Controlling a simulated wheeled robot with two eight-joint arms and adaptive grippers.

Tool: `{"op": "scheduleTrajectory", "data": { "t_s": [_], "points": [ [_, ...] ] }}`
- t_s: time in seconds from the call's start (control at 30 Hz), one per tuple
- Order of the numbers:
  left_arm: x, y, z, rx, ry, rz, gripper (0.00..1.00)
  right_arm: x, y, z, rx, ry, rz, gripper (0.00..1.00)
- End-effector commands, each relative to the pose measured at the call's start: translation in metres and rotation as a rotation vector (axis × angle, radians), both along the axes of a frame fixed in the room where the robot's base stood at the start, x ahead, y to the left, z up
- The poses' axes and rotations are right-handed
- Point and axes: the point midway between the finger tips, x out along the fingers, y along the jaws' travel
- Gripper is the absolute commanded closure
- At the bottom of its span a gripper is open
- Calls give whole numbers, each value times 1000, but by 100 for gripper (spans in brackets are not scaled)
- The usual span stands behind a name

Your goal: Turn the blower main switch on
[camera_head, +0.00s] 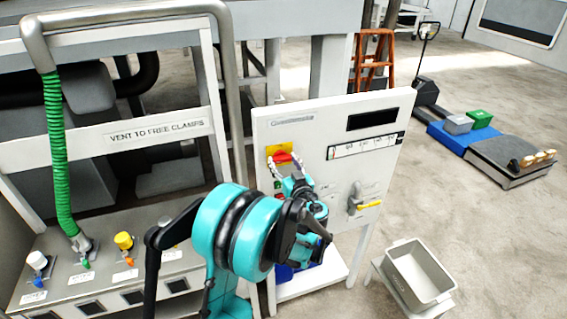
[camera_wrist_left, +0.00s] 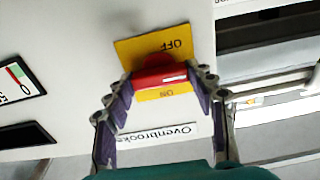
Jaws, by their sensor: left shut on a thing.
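The switch is a red handle (camera_head: 283,157) on a yellow plate (camera_head: 270,150), at the upper left of a white control panel (camera_head: 335,165). In the left wrist view the red handle (camera_wrist_left: 160,77) lies crosswise between the words OFF and ON on the yellow plate (camera_wrist_left: 152,45), whose lettering appears upside down. My left gripper (camera_head: 285,167) is at the switch. In the left wrist view its fingers (camera_wrist_left: 162,85) are closed on the two ends of the red handle. The arm hides part of the panel below the switch. My right gripper is in neither view.
A grey bin (camera_head: 420,272) stands at lower right. A bench with coloured valves (camera_head: 124,241) and a green hose (camera_head: 56,150) is at left. Floor at right is mostly open.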

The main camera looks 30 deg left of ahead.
Motion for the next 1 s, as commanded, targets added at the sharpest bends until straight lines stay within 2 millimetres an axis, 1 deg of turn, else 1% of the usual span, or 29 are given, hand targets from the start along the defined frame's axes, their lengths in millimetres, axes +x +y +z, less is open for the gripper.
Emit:
{"op": "scheduleTrajectory", "data": {
  "t_s": [0.17,0.37,1.0],
  "points": [
    [0,0,-1,52,59,-1,74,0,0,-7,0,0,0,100],
    [0,-1,-2,153,177,-1,74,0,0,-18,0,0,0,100],
    [1,-1,-2,547,640,-2,74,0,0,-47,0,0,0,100]
  ]
}}
